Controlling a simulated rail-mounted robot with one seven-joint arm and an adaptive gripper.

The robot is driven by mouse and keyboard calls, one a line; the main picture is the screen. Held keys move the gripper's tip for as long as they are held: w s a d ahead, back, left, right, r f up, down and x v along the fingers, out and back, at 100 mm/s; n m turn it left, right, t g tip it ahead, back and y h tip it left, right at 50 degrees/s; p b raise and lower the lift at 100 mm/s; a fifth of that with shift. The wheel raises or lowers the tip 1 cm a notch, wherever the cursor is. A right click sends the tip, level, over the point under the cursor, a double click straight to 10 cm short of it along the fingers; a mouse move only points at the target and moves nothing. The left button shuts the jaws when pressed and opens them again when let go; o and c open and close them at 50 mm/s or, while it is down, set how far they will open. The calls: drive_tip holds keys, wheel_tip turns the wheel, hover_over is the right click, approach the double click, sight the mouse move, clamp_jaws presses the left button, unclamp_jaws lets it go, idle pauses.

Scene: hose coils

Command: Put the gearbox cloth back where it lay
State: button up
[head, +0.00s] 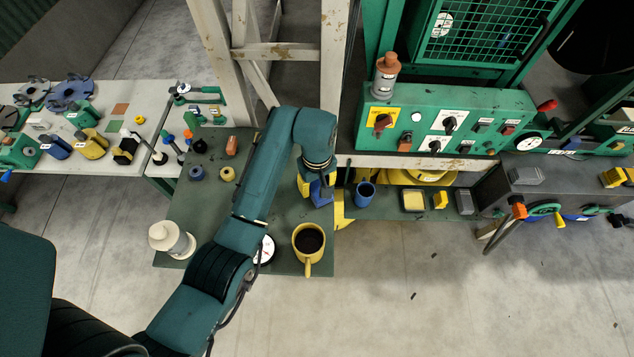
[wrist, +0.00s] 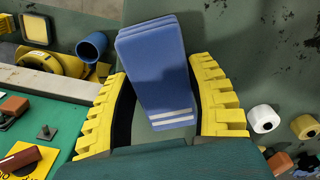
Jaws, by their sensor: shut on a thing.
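The gearbox cloth appears to be the blue folded cloth with white end stripes (wrist: 158,70), between the yellow fingers of my gripper (wrist: 160,85) in the wrist view. In the head view, my gripper (head: 316,190) is over the right part of the dark green table, with the blue cloth (head: 322,197) below it. My gripper is shut on the cloth. My wrist hides part of the cloth in the head view, and I cannot tell whether it touches the table. No label marks the place where it lay.
A yellow mug of dark liquid (head: 309,240) stands near the table's front edge. A blue cup (head: 364,193) stands on the green shelf to the right, beside a yellow pad in a dark frame (head: 414,201). A white canister (head: 170,238) stands at front left. The green control panel (head: 470,115) rises behind.

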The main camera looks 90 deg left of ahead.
drive_tip(key=shift+f, duration=0.4)
idle(0.4)
drive_tip(key=o, duration=1.1)
drive_tip(key=shift+r, duration=0.1)
drive_tip(key=shift+r, duration=3.9)
